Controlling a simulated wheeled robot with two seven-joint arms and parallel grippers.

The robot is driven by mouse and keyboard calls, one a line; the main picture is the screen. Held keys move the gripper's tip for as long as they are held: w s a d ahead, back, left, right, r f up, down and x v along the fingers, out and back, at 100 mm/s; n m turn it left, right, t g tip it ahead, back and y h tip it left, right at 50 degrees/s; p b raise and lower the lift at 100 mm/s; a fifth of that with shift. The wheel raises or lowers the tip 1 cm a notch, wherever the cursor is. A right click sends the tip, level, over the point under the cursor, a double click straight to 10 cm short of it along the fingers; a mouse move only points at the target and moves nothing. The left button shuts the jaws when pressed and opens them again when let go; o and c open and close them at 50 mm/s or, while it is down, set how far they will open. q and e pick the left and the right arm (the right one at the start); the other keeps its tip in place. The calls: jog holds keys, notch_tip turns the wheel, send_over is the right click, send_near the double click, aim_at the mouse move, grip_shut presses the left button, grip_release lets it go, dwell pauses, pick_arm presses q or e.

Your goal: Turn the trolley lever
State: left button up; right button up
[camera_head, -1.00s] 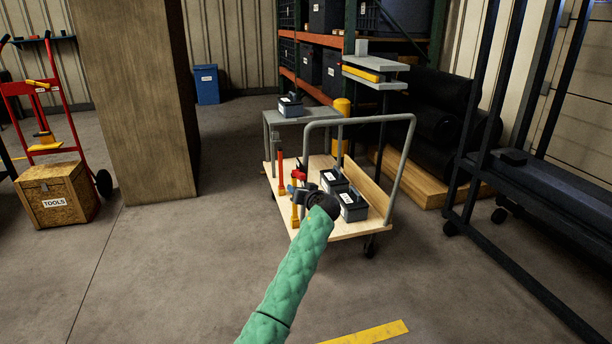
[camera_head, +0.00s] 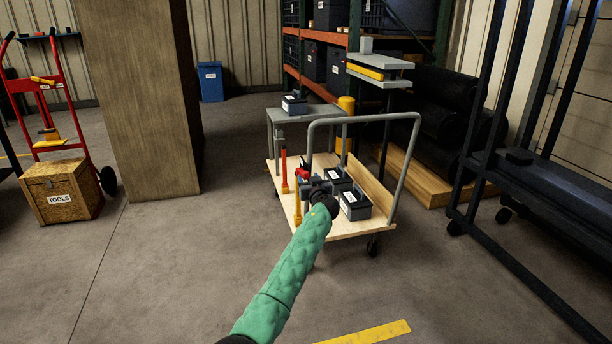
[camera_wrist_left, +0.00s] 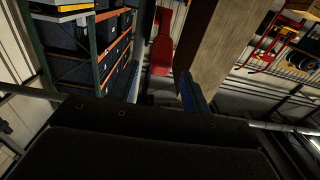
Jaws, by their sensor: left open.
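The trolley (camera_head: 345,226) is a flat wooden cart with a grey tube handle, standing in the middle of the head view. A red lever (camera_head: 302,172) shows at its left side, close to the upright yellow and orange posts. In the left wrist view a red paddle-shaped part, likely this lever (camera_wrist_left: 162,48), hangs ahead of the gripper. My left gripper (camera_head: 308,187), on its green-sleeved arm, is open just in front of the lever and hides part of it. I cannot tell whether it touches. My right gripper is out of view.
Dark labelled boxes (camera_head: 354,206) sit on the trolley deck, right of my gripper. A wooden pillar (camera_head: 150,100) and a tool crate (camera_head: 62,192) stand left. A black rack (camera_head: 540,180) stands right. The floor left of the trolley is clear.

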aim_at(307, 175)
pick_arm(q)
jog(key=shift+x, duration=2.05)
jog(key=shift+c, duration=0.2)
grip_shut()
